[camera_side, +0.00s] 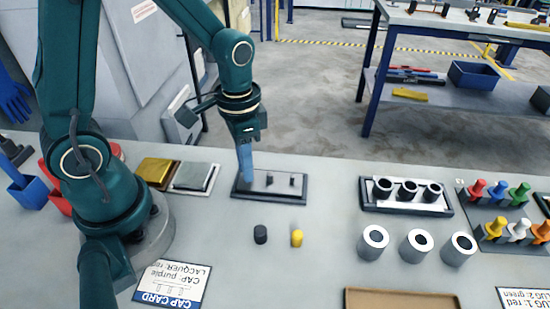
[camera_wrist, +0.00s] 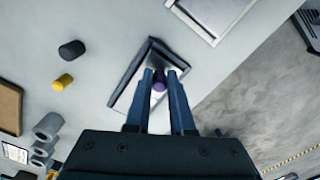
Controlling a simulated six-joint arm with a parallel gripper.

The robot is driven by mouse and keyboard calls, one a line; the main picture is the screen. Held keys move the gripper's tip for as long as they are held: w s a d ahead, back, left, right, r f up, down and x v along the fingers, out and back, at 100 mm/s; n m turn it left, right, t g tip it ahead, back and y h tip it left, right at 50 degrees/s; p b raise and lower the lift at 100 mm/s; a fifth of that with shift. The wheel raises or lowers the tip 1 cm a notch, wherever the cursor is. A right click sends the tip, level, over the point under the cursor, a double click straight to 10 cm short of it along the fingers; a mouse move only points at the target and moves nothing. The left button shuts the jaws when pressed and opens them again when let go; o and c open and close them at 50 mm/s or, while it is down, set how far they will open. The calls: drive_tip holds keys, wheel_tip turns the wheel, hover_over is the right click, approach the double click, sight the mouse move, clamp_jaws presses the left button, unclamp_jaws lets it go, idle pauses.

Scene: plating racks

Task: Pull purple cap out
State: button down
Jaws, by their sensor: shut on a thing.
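The purple cap (camera_wrist: 159,86) shows between the two blue fingers of my gripper (camera_wrist: 160,78) in the wrist view. The gripper is shut on it. In the side view my gripper (camera_side: 246,178) points down at the left end of a small dark-edged rack (camera_side: 270,194) with a light plate; the cap is hidden there by the fingers. Two small dark pegs (camera_side: 291,181) stand on the plate to the right of the fingers. I cannot tell whether the cap is still seated on the rack.
A black cap (camera_side: 260,234) and a yellow cap (camera_side: 297,238) stand on the table in front of the rack. A rack of dark-topped cylinders (camera_side: 408,190) and several grey cylinders (camera_side: 416,246) are to the right. A cap card (camera_side: 172,285) lies front left.

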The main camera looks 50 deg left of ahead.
drive_tip(key=shift+r, duration=2.05)
